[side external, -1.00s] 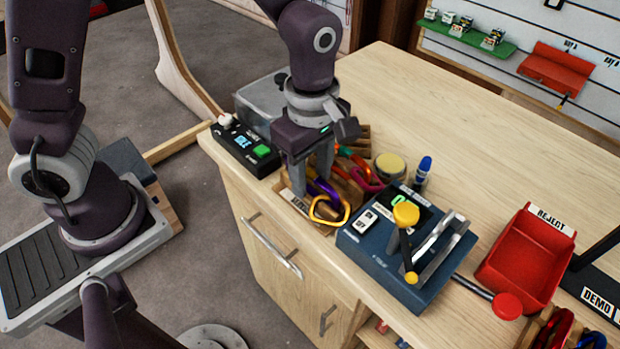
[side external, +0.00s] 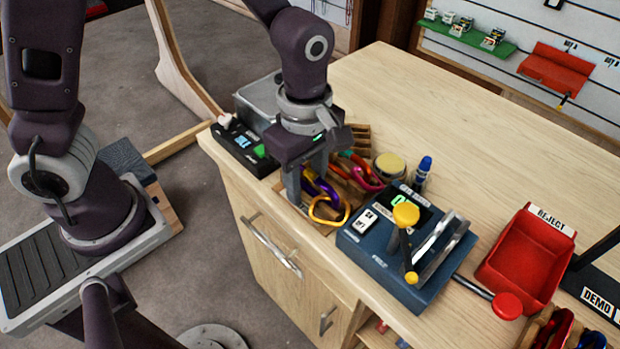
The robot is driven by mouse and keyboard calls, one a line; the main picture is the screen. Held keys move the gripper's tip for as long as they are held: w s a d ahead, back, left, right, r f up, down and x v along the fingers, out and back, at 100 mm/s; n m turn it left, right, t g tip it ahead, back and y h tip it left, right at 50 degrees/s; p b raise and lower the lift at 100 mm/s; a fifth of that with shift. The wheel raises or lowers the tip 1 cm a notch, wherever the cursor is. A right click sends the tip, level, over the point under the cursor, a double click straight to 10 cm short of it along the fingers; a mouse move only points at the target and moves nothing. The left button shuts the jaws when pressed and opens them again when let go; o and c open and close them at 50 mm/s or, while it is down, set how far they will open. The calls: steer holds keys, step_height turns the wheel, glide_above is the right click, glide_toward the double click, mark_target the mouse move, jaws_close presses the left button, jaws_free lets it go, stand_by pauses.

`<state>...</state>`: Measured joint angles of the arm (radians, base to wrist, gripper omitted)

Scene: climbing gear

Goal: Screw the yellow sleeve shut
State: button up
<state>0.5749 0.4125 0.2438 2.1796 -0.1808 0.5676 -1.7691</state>
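A yellow carabiner (side external: 329,211) lies at the front of a wooden tray (side external: 288,208) with other carabiners; its sleeve is too small to make out. A purple-blue carabiner (side external: 322,188) lies just behind it. My gripper (side external: 306,186) points down over the left part of the tray, left of and behind the yellow carabiner. Its two fingers stand apart, with no clear grip on anything. The right fingertip is partly lost among the carabiners.
Right of the tray stands a blue test device (side external: 372,258) with a yellow-knobbed lever and metal bars. A black box with a green button (side external: 260,151) sits to the left. A round tin (side external: 389,166), a blue bottle (side external: 422,172) and a red reject bin (side external: 525,262) stand nearby. The back of the table is clear.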

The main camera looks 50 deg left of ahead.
steer(key=shift+s, duration=0.15)
steer(key=shift+r, duration=1.4)
steer(key=shift+w, duration=0.75)
steer(key=shift+d+f, duration=0.1)
steer(key=shift+f, duration=1.35)
steer(key=shift+s, duration=0.75)
